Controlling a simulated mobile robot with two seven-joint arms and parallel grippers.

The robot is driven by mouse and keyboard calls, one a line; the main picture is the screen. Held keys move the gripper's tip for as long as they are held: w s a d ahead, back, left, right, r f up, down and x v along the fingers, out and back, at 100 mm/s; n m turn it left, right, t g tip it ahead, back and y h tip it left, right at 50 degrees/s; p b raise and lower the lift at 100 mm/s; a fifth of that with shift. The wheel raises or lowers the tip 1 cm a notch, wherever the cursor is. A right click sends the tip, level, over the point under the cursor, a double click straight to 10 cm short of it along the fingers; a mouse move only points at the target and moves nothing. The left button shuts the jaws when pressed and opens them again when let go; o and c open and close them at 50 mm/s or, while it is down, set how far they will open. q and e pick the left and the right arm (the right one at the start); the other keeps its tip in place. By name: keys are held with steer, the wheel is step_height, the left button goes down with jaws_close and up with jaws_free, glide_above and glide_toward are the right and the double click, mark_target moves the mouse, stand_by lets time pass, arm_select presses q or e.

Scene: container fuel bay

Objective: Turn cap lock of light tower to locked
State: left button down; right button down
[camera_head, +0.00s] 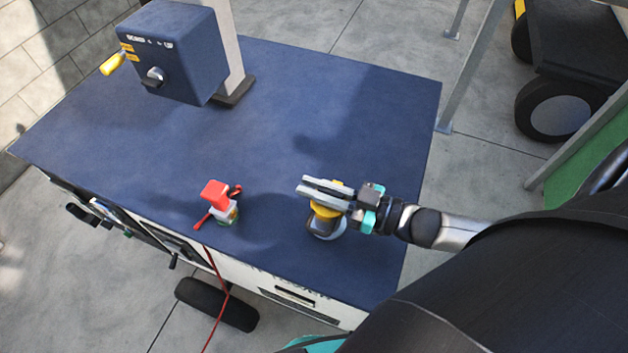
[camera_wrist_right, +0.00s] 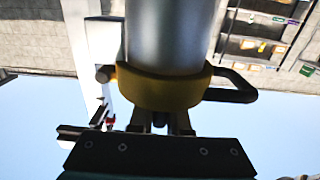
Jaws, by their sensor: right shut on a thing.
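A yellow cap (camera_head: 327,210) sits over a grey cylindrical neck (camera_head: 326,229) on the blue top of the light tower (camera_head: 290,110), near its front right. I take this cap to be the cap lock. My right gripper (camera_head: 324,188) comes in from the right and is shut on the cap; its fingers hide part of it. In the right wrist view the yellow cap (camera_wrist_right: 165,90) rings the grey cylinder (camera_wrist_right: 168,35), with a dark loop (camera_wrist_right: 240,88) on its right side. I cannot tell whether it is locked. My left gripper is not in view.
A red-topped fitting (camera_head: 216,194) with red levers stands left of the cap. A blue control box (camera_head: 175,50) with a yellow handle is on the mast at the back left. The blue surface between is clear. A wheeled cart (camera_head: 570,70) stands at the upper right.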

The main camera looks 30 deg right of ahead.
steer(key=c, duration=0.9)
jaws_free()
steer(key=v, duration=1.5)
steer(key=shift+s+b, duration=0.1)
steer(key=shift+b, duration=0.2)
